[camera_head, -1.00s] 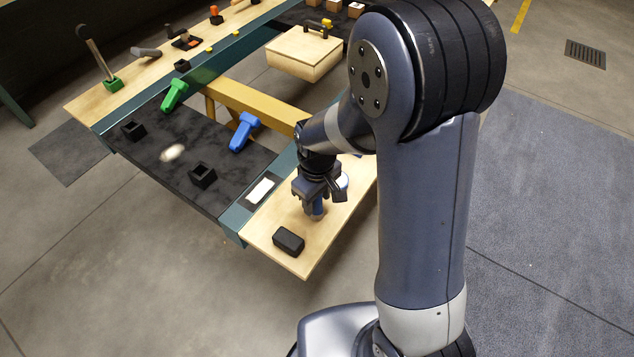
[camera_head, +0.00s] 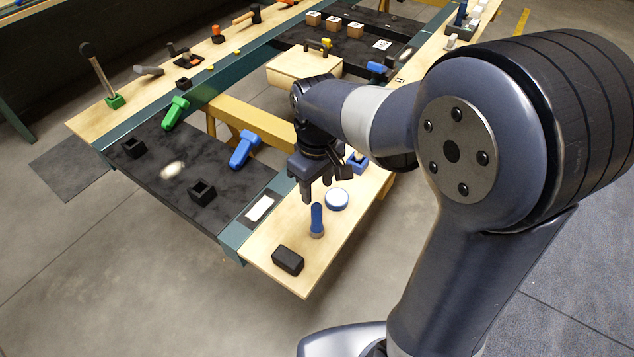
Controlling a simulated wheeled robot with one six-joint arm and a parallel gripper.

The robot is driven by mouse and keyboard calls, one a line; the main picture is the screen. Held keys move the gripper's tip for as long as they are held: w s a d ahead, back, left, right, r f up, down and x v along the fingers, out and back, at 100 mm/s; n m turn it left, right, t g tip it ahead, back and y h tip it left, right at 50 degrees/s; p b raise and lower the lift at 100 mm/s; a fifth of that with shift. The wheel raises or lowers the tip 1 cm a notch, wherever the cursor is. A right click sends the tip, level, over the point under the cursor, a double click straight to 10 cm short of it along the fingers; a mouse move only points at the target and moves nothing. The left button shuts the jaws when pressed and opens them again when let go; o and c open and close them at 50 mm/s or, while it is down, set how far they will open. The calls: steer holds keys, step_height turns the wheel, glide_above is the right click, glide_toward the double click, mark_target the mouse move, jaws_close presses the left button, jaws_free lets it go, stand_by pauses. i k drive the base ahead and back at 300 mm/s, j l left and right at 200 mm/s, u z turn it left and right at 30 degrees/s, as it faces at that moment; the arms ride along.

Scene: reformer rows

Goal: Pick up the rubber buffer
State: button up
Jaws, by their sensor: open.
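A black rounded block (camera_head: 288,261), which looks like the rubber buffer, lies flat near the front corner of the light wooden board (camera_head: 300,283). My gripper (camera_head: 313,192) is open and empty, pointing down above the same board. It is up and to the right of the black block in the picture, apart from it. A blue-handled tool with a grey round end (camera_head: 317,220) stands just below my gripper's fingers, and no contact shows. A white round piece with a blue rim (camera_head: 337,199) sits to its right.
A white card (camera_head: 259,208) lies left of the board. Two black square holders (camera_head: 202,191) (camera_head: 134,148) stand on the dark mat (camera_head: 165,200), with green (camera_head: 175,112) and blue (camera_head: 244,149) pieces behind. A blue holder (camera_head: 357,162) is right of my gripper.

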mark_target(284, 258)
steer(key=k+j, duration=0.2)
steer(key=j, duration=0.15)
steer(key=k+j, duration=0.15)
steer(key=j, duration=0.15)
steer(key=k+j, duration=0.2)
steer(key=j, duration=0.15)
steer(key=z, duration=0.05)
